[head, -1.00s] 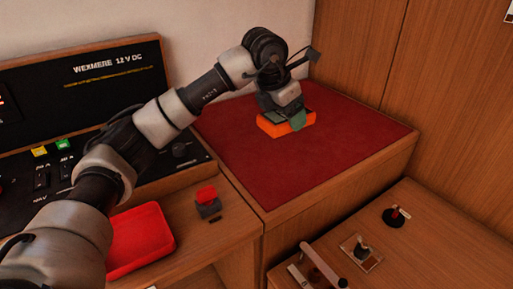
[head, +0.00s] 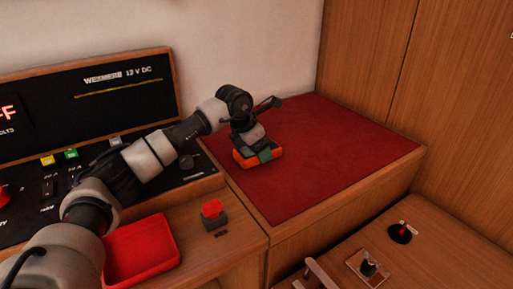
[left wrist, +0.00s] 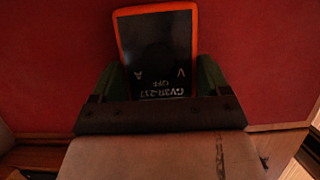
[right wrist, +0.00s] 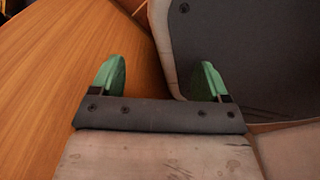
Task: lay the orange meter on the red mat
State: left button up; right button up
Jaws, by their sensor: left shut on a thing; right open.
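The orange meter (head: 275,152) has an orange case and a dark face, seen in the left wrist view (left wrist: 155,45) with white lettering upside down. My left gripper (head: 258,155) is shut on it, with green fingers (left wrist: 165,78) on both sides of its near end. The meter is over the left part of the red mat (head: 330,150), which also fills the background in the left wrist view (left wrist: 50,60). I cannot tell whether the meter touches the mat. My right gripper (right wrist: 160,78) is open and empty; it is not in the head view.
A black instrument panel (head: 120,95) stands at the left. A red tray (head: 145,250) and a small red-topped block (head: 213,212) sit on the lower wooden surface in front. A wooden wall (head: 460,120) closes the right side. The mat's right half is clear.

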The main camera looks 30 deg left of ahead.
jog(key=shift+w, duration=0.1)
pick_arm(q)
jog(key=o, duration=1)
jog(key=shift+f, duration=0.1)
pick_arm(e)
jog(key=shift+w+a, duration=0.1)
jog(key=shift+w, duration=0.15)
jog(key=shift+r, duration=0.1)
pick_arm(q)
jog(key=shift+s+a+r, duration=0.1)
jog(key=shift+r, duration=0.45)
jog(key=v, duration=1.1)
jog(key=shift+s+r, duration=0.1)
pick_arm(e)
jog(key=shift+s, duration=0.4)
jog(key=shift+w, duration=0.15)
